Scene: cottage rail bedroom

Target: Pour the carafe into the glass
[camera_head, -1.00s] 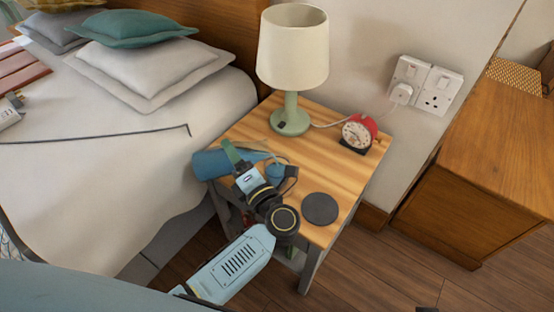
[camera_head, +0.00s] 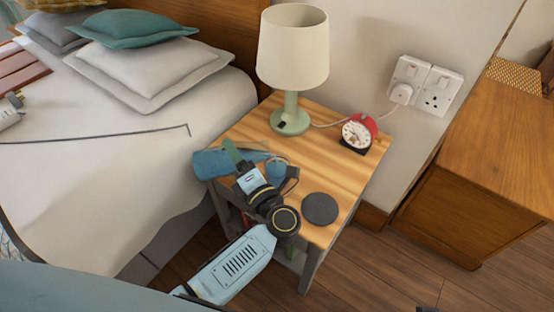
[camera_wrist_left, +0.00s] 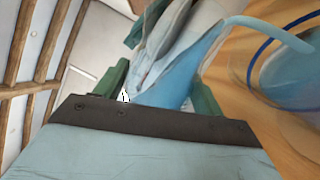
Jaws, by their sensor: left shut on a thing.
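My left gripper (camera_head: 240,158) is shut on the blue carafe (camera_head: 212,162) above the nightstand's left edge. The carafe (camera_wrist_left: 178,72) is see-through, holds blue liquid and lies strongly tilted between the green fingers in the left wrist view. The small glass (camera_head: 277,168) stands on the nightstand just right of the gripper, partly hidden by it. In the left wrist view the glass (camera_wrist_left: 268,72) has a dark blue rim and blue contents. A pale blue curved band runs from the carafe's mouth over the glass and looks like liquid flowing. My right gripper is not in view.
The wooden nightstand (camera_head: 328,177) holds a green lamp (camera_head: 291,115) at the back, a red alarm clock (camera_head: 358,133) and a dark round disc (camera_head: 320,208). The bed (camera_head: 130,170) is on the left. Sockets (camera_head: 425,84) are on the wall.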

